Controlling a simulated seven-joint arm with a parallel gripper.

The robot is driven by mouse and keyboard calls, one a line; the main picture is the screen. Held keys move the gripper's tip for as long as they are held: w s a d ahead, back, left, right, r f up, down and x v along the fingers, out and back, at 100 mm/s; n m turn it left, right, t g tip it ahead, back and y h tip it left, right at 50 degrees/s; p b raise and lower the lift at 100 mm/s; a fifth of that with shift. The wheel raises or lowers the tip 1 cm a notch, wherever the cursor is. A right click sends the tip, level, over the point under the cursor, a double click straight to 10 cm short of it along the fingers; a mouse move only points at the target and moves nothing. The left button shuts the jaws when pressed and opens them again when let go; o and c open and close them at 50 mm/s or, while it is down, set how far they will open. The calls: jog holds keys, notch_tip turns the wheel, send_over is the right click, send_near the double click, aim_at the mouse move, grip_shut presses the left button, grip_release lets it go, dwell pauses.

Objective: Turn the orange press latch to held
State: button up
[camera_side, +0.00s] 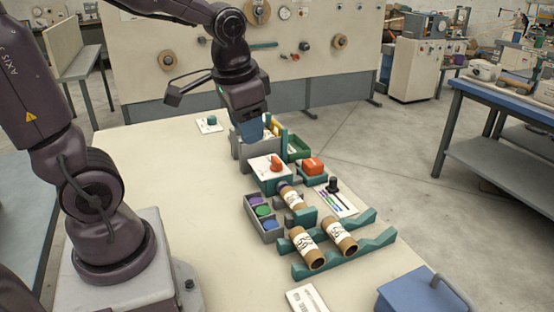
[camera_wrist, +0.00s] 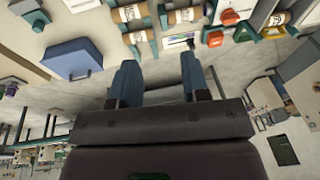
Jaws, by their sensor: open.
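The orange latch (camera_side: 276,163) is a small pointed knob on the white top of a teal-sided box (camera_side: 262,174). It also shows at the top of the wrist view (camera_wrist: 229,17). Its exact angle against any marks is too small to read. My gripper (camera_side: 251,131) hangs behind and to the left of the latch in the side view, above a grey holder, apart from the latch. In the wrist view the two blue fingers (camera_wrist: 160,80) stand wide apart with nothing between them.
An orange block (camera_side: 313,166) on a teal base sits right of the latch box. Cardboard tubes (camera_side: 307,247) lie in front on teal rails (camera_side: 370,240). A grey tray (camera_side: 263,219) holds coloured discs. A blue box (camera_side: 420,291) stands at the front right.

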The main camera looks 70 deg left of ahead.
jog(key=w+a+f+m+g+y, duration=0.1)
jog(key=w+a+f+m+g, duration=0.1)
jog(key=w+a+f+m, duration=0.45)
jog(key=m+y, duration=0.2)
jog(key=m, duration=1)
send_near(277, 159)
jog(key=x, duration=1)
jog(key=shift+r, duration=0.1)
grip_shut()
